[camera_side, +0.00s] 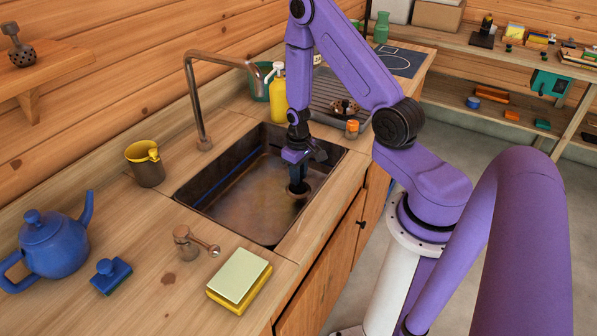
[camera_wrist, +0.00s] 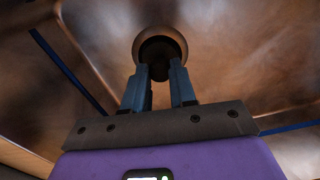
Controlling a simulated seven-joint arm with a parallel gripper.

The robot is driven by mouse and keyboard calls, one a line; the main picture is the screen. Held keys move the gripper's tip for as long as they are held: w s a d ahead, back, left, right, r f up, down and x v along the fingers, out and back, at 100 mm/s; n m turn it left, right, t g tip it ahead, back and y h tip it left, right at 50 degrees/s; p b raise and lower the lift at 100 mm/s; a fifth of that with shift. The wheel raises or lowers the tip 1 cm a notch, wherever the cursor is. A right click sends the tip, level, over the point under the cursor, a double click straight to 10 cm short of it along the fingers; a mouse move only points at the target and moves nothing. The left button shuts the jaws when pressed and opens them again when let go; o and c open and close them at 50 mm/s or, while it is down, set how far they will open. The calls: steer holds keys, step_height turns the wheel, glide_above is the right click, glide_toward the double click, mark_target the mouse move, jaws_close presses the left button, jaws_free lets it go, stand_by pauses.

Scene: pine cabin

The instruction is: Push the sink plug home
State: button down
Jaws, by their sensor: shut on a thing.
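The brown metal sink (camera_side: 238,198) is set into the wooden counter. My gripper (camera_side: 298,182) reaches down into it at the right side, pointing at the floor of the basin. Its blue-grey fingers are shut on the dark sink plug (camera_wrist: 158,48), which shows between and beyond the fingertips in the wrist view. The round drain rim (camera_wrist: 159,32) surrounds the plug there; it also shows in the side view (camera_side: 305,194). The plug is over or in the drain mouth. I cannot tell how deep it sits, and the fingers hide part of it.
The curved tap (camera_side: 192,95) rises behind the sink.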

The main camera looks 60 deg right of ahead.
stand_by(0.3)
steer(key=c, duration=0.8)
jaws_free()
step_height(320, 180, up, 17)
steer(key=s+a+r+n, duration=0.2)
steer(key=s+a+n, duration=0.15)
steer(key=a, duration=0.35)
steer(key=s+a+r+n, duration=0.3)
steer(key=a+n, duration=0.1)
steer(key=a, duration=0.3)
steer(key=s+a+r+n, duration=0.1)
steer(key=s+a+n, duration=0.1)
steer(key=s, duration=0.3)
steer(key=s+a+r+n, duration=0.1)
steer(key=s+a+n, duration=0.1)
steer(key=s, duration=0.2)
steer(key=s+a+r+n, duration=0.1)
steer(key=s+n, duration=0.1)
steer(key=s, duration=0.3)
steer(key=shift+s+a+n, duration=0.25)
steer(key=shift+s+a, duration=0.05)
steer(key=shift+a, duration=0.1)
